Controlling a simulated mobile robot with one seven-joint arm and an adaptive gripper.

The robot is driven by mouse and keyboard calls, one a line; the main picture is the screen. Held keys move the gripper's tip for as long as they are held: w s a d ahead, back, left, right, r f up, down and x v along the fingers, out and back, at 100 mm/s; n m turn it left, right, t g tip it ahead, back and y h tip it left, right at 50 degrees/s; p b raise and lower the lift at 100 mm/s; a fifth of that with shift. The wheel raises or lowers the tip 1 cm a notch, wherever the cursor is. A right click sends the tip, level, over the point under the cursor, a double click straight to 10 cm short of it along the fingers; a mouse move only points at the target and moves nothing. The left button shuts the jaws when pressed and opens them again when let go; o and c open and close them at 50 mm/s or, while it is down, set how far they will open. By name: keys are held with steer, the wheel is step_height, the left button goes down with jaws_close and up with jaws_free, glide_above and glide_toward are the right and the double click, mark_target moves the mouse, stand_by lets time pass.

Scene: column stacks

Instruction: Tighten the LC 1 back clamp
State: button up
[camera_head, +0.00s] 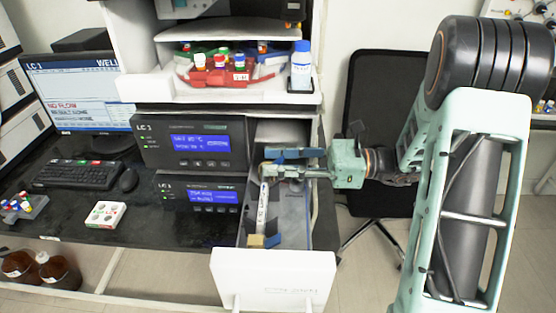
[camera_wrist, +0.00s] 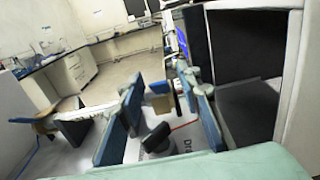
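The pulled-out LC 1 drawer (camera_head: 295,205) holds a slim white labelled column (camera_head: 262,208). The column also shows at the left in the wrist view (camera_wrist: 88,121). My gripper (camera_head: 268,162) is over the back end of the drawer, with its blue-padded fingers apart. In the wrist view, my open fingers (camera_wrist: 162,122) stand either side of a dark knob-like part (camera_wrist: 157,137), which looks like the back clamp; no contact is visible. A tan block (camera_head: 256,240) and a blue block (camera_head: 273,241) sit near the drawer front. The back clamp is hidden in the head view.
Two LC 1 units (camera_head: 195,142) with blue displays stand left of the drawer. A shelf above holds a red vial rack (camera_head: 218,76) and a blue-capped bottle (camera_head: 301,66). A black chair (camera_head: 385,120) stands behind my arm. A monitor (camera_head: 75,95) is at left.

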jaws_close()
steer(key=shift+r, duration=0.15)
